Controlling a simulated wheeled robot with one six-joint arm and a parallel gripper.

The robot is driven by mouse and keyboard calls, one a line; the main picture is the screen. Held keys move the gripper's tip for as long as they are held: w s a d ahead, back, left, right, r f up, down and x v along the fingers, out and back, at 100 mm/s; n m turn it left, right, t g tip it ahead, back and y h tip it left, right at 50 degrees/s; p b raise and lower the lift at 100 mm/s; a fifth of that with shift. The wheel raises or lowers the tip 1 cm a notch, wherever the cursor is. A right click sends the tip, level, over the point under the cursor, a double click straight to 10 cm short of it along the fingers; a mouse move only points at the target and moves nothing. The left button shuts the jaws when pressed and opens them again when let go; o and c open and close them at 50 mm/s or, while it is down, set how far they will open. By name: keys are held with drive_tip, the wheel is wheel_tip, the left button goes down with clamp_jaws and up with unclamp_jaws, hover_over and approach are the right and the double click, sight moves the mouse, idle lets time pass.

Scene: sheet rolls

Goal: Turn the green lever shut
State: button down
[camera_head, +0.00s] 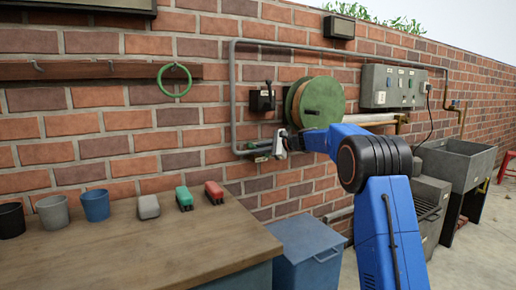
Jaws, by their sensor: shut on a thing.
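A small dark green lever (259,147) shows low on the brick wall, beside the lower end of the grey pipe (234,100). My gripper (280,147), at the end of my blue arm, is at the lever's right end. Its jaws are shut on the lever, though the fingers are small here and partly hide what they hold. The lever appears to lie about level. Its pivot and valve body cannot be made out clearly.
A green hose reel (322,101) and a black switch box (262,99) are on the wall close above my gripper. A wooden bench (150,245) with cups and small blocks stands at left. A blue bin (308,252) stands below. A sink (455,163) is at right.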

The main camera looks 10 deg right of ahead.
drive_tip(key=shift+s+a+f+n+h, duration=0.1)
drive_tip(key=shift+a+f+n+h, duration=0.15)
drive_tip(key=shift+f+n+h, duration=0.75)
drive_tip(key=shift+s+a+f+n+h, duration=0.1)
drive_tip(key=shift+a+f+n+h, duration=0.1)
drive_tip(key=shift+f+n+h, duration=0.8)
drive_tip(key=shift+r, duration=0.3)
drive_tip(key=c, duration=1.7)
unclamp_jaws()
drive_tip(key=shift+c, duration=0.2)
drive_tip(key=shift+d, duration=0.1)
drive_tip(key=v, duration=1.7)
drive_tip(key=shift+r, duration=0.3)
drive_tip(key=shift+s, duration=0.1)
